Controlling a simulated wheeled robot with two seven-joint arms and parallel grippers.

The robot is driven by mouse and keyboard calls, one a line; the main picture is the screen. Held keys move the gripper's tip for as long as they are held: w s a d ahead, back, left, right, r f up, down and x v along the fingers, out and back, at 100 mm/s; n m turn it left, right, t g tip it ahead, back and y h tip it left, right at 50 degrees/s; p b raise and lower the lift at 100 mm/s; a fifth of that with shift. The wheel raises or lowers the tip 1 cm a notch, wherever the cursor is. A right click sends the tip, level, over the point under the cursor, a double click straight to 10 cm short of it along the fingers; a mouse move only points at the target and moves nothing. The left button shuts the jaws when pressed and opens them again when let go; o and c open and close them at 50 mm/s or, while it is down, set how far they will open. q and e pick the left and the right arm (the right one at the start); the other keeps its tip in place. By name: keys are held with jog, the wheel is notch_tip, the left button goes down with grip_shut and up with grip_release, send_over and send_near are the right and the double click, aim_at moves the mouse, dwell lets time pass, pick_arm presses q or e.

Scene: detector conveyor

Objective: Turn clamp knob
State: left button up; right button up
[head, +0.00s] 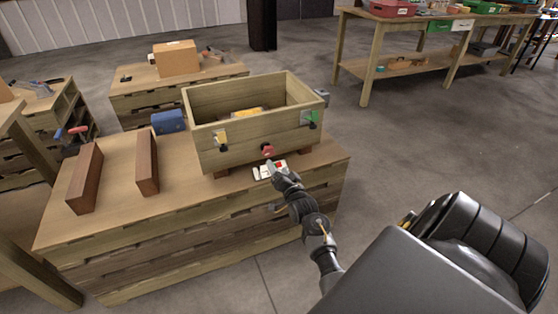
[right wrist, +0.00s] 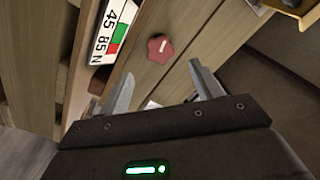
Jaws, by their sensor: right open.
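The clamp knob is a small red lobed knob (head: 268,150) on the front wall of an open wooden box (head: 230,152). In the right wrist view the knob (right wrist: 160,48) shows a pale bar mark on its face. My right gripper (head: 274,170) is in front of the box, just below the knob in the head view. In the right wrist view its two fingers (right wrist: 161,74) are apart, with the knob beyond the gap between them. Nothing is between the fingers. My left gripper is in neither view.
A white plate with red and green patches (right wrist: 114,32) lies close beside the knob. The box stands on a wooden workbench (head: 110,225). Two brown blocks (head: 147,163) and a blue item (head: 168,121) are at its left.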

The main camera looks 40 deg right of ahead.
aim_at(269, 154)
dwell(0.5)
jog(key=w+a+r+n+t+y+b, duration=0.1)
jog(key=w+n+y+b, duration=0.15)
jog(key=n, duration=0.55)
jog(key=w+a+r+n+y+b, duration=0.1)
jog(key=w+a+r+n, duration=0.15)
jog(key=n, duration=0.55)
jog(key=s+d+f+n+g+h, duration=0.1)
jog(key=s+d+f+n+h, duration=0.1)
jog(key=n, duration=1.2)
jog(key=s+d+f+n+h, duration=0.2)
jog(key=s+n, duration=0.1)
jog(key=n, duration=1)
jog(key=shift+y, duration=0.25)
jog(key=b+x, duration=0.3)
jog(key=x, duration=0.6)
jog(key=shift+w, duration=0.45)
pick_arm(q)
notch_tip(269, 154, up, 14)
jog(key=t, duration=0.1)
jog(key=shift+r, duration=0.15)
pick_arm(e)
jog(key=shift+w+d, duration=0.15)
jog(key=shift+w, duration=0.35)
